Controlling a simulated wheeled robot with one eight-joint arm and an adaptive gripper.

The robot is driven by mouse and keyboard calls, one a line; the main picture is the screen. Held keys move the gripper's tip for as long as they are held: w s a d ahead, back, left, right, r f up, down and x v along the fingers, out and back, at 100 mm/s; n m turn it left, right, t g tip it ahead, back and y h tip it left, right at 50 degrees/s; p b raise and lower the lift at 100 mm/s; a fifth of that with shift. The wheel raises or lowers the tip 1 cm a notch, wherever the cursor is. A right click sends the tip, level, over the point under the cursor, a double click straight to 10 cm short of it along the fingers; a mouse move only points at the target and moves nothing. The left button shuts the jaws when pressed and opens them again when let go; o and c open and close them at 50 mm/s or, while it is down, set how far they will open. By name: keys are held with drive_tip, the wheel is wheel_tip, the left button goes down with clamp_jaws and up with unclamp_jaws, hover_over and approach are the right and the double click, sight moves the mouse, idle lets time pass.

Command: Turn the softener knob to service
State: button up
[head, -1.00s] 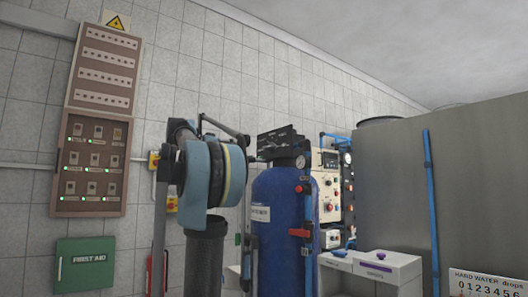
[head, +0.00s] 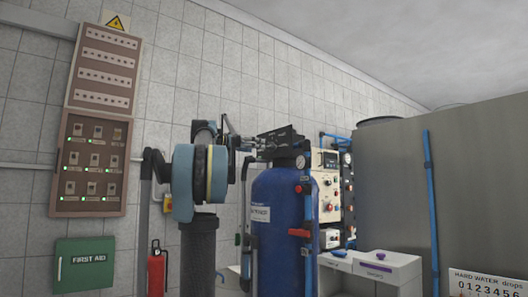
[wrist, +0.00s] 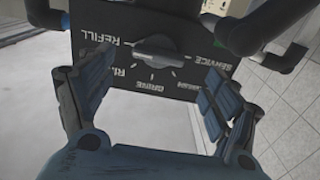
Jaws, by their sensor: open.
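The softener is a blue tank (head: 275,210) with a black control head (head: 280,143) on top. In the wrist view its black panel (wrist: 115,74) shows upside down, with labels including SERVICE, REFILL and BRINE. A grey knob (wrist: 160,53) sits at the panel's middle, its bar lying roughly across the picture; which end points is hard to tell. My gripper (wrist: 160,72) is open, with one finger on each side of the knob and apart from it. In the head view my gripper (head: 238,141) is small, just left of the control head.
Dark pipes (wrist: 255,30) run close beside the panel and my right-hand finger. An instrument panel (head: 328,190) stands behind the tank, and a large grey tank (head: 400,180) is to the right. A red extinguisher (head: 156,268) stands near the wall.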

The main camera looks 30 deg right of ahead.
sight(269, 147)
drive_tip(key=d, duration=0.6)
drive_tip(key=shift+w+d, duration=0.2)
drive_tip(key=shift+w, duration=0.05)
drive_tip(key=shift+c, duration=0.3)
drive_tip(key=c, duration=1)
